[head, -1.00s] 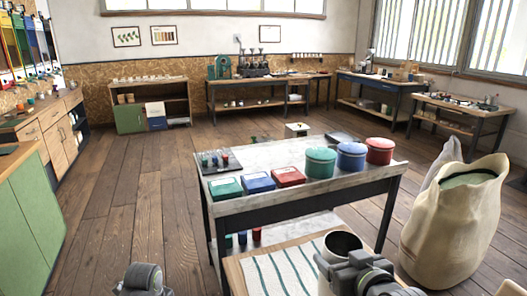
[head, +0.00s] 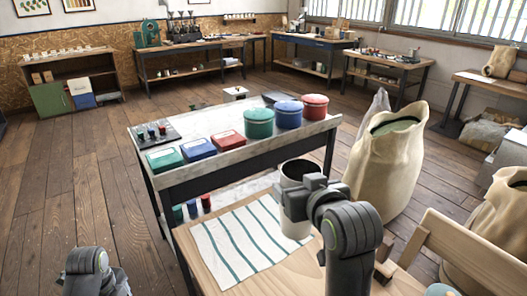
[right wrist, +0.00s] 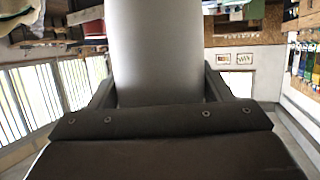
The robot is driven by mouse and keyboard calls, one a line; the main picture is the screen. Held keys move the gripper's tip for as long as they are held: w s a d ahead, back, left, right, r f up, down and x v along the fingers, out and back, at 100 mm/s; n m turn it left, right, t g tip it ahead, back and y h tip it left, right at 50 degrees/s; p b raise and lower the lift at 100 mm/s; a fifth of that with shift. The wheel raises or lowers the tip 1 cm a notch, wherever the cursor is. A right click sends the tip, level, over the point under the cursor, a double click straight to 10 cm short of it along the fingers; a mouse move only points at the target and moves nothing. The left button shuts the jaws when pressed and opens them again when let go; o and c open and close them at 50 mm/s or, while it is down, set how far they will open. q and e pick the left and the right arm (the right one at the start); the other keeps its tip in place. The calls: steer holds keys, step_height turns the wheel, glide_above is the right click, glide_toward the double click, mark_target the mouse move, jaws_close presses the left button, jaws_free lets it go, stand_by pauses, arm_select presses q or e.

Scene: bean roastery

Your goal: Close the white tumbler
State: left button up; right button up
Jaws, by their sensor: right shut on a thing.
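The white tumbler (head: 296,222) stands upright at the far edge of the wooden table, beside the striped cloth, in the head view. Its top is open and dark inside, and I see no lid on it. Whether its base touches the table I cannot tell. My right gripper (head: 297,198) is shut around the tumbler's side, below the rim. In the right wrist view the pale tumbler wall (right wrist: 158,50) fills the space between the two fingers. Part of my left arm shows at the bottom left of the head view, with its gripper out of sight.
A white cloth with green stripes (head: 238,240) lies on the wooden table (head: 276,278). Behind is a bench with green (head: 259,123), blue (head: 289,115) and red (head: 314,107) canisters and several flat boxes. A large sack (head: 385,165) stands right of it. Open floor lies left.

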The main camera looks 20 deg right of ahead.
steer(key=shift+s+a+f+n+y, duration=0.15)
steer(key=shift+a+f+n+y, duration=0.15)
steer(key=shift+f+n+y, duration=0.15)
steer(key=s+a+f+n+g+y, duration=0.3)
steer(key=a+f+n+g+y, duration=0.3)
steer(key=a+f+n, duration=0.1)
steer(key=s+a+f+n+g+y, duration=0.3)
steer(key=a+f+n+g+y, duration=0.4)
steer(key=f, duration=0.5)
steer(key=shift+s+n, duration=0.35)
steer(key=shift+n, duration=0.8)
steer(key=s+d+r+m+t+h, duration=0.1)
steer(key=d+r+m+t, duration=0.2)
steer(key=d, duration=0.4)
steer(key=s+d+r+m+t+h, duration=0.1)
steer(key=s+d+r+m+t, duration=0.1)
steer(key=d, duration=0.5)
step_height(320, 180, up, 3)
steer(key=shift+d+r+m+t, duration=0.1)
steer(key=shift+d+m+t, duration=0.25)
steer(key=shift+m+t, duration=0.55)
steer(key=shift+w+a+h, duration=0.1)
steer(key=shift+h, duration=0.15)
